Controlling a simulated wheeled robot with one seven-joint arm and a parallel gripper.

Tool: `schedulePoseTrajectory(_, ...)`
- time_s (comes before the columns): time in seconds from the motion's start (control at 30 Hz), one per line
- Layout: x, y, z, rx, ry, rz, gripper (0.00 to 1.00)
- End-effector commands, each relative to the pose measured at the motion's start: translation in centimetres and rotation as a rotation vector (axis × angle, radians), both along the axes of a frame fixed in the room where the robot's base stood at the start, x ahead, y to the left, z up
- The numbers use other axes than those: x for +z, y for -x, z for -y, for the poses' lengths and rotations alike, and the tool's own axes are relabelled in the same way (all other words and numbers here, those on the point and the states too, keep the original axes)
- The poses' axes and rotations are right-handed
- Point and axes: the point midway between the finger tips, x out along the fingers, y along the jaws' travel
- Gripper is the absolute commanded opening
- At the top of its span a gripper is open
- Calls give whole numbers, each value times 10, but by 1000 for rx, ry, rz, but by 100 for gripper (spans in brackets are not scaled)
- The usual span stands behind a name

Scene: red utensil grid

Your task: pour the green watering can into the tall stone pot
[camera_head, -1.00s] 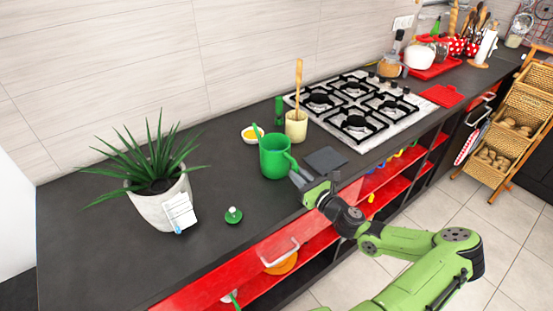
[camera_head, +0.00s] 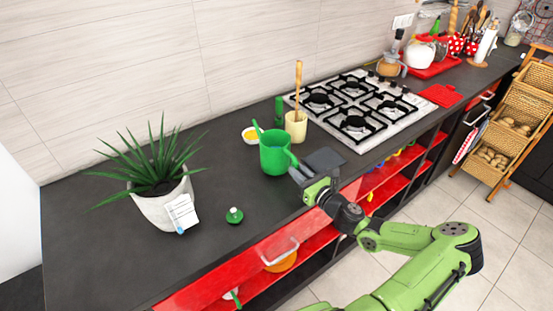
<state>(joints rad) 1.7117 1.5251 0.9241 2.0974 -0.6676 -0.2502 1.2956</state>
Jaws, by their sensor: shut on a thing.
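The green watering can (camera_head: 275,154) is upright at the middle of the dark counter, its spout pointing up and left. My gripper (camera_head: 297,172) reaches it from the front right and is shut on its handle side; the fingertips are partly hidden. I cannot tell whether the can's base touches the counter. The tall stone pot (camera_head: 165,205) stands at the left of the counter, upright, with a spiky green plant (camera_head: 152,165) in it and a white tag (camera_head: 183,212) on its front. The can is apart from the pot, to its right.
A small green-topped object (camera_head: 234,215) lies on the counter between pot and can. A yellow-filled bowl (camera_head: 250,135), a beige cup (camera_head: 296,126) with a wooden tool and a green bottle (camera_head: 279,110) stand behind the can. A dark flat square (camera_head: 324,160) and the gas hob (camera_head: 360,108) are right.

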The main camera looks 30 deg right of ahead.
Motion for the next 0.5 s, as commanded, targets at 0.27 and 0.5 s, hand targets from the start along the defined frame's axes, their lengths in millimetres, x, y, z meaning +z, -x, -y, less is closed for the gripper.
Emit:
schedulePoseTrajectory(0.27, 2, 0, 0, 0, -1, 5, 0)
schedulePoseTrajectory(0.5, 18, 0, 0, 0, 0, 5, 0)
